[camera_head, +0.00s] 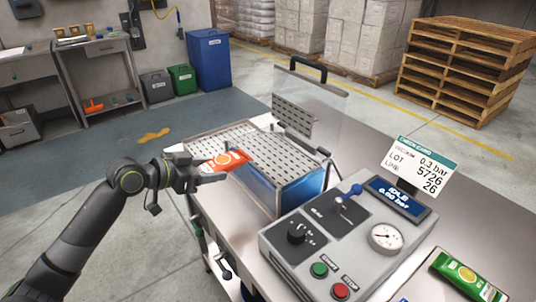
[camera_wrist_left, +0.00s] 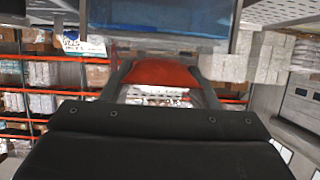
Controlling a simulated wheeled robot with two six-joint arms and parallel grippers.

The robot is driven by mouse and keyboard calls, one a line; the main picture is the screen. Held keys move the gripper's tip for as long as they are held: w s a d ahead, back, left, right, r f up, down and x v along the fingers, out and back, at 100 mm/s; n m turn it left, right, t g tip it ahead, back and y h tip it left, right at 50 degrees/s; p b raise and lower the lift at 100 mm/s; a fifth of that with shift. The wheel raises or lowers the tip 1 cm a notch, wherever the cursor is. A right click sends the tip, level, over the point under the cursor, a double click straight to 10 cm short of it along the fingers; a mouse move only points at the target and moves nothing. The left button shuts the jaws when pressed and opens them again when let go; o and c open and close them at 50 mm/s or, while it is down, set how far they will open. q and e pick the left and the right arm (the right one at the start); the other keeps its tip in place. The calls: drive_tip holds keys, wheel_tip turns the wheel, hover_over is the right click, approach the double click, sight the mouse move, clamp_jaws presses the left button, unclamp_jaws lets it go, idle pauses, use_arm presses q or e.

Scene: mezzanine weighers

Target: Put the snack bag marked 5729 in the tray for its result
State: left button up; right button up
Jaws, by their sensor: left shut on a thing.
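My left gripper (camera_head: 196,172) is shut on an orange snack bag (camera_head: 226,161) and holds it at the near left rim of a water tank (camera_head: 286,194) with a perforated plate. In the left wrist view the orange bag (camera_wrist_left: 160,75) sits between the two fingers, with the blue tank wall beyond it. I cannot read a number on it. A green snack bag (camera_head: 462,275) lies on the bench at the lower right; its number is not readable. No result tray can be made out. My right gripper is not in view.
The tank's clear lid (camera_head: 318,108) stands raised. The control box (camera_head: 345,240) has a gauge, lever, green and red buttons and a display reading "IDLE 0.00 bar". A check card (camera_head: 423,166) shows 0.3 bar and LOT 5726. Bins (camera_head: 208,60) and pallets (camera_head: 462,65) stand behind.

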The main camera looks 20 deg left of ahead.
use_arm(q)
drive_tip(key=p, duration=0.4)
hover_over(263, 161)
drive_tip(key=shift+s+a+r, duration=0.1)
drive_tip(key=shift+s+a, duration=0.15)
drive_tip(key=shift+s, duration=0.1)
drive_tip(key=shift+w+d, duration=0.35)
drive_tip(key=shift+w, duration=0.15)
wheel_tip(263, 161, down, 3)
drive_tip(key=shift+r+p, duration=0.2)
drive_tip(key=shift+p, duration=0.35)
drive_tip(key=shift+f, duration=0.3)
drive_tip(key=shift+s+a, duration=0.1)
drive_tip(key=shift+f, duration=0.1)
drive_tip(key=shift+f, duration=0.15)
drive_tip(key=o, duration=1)
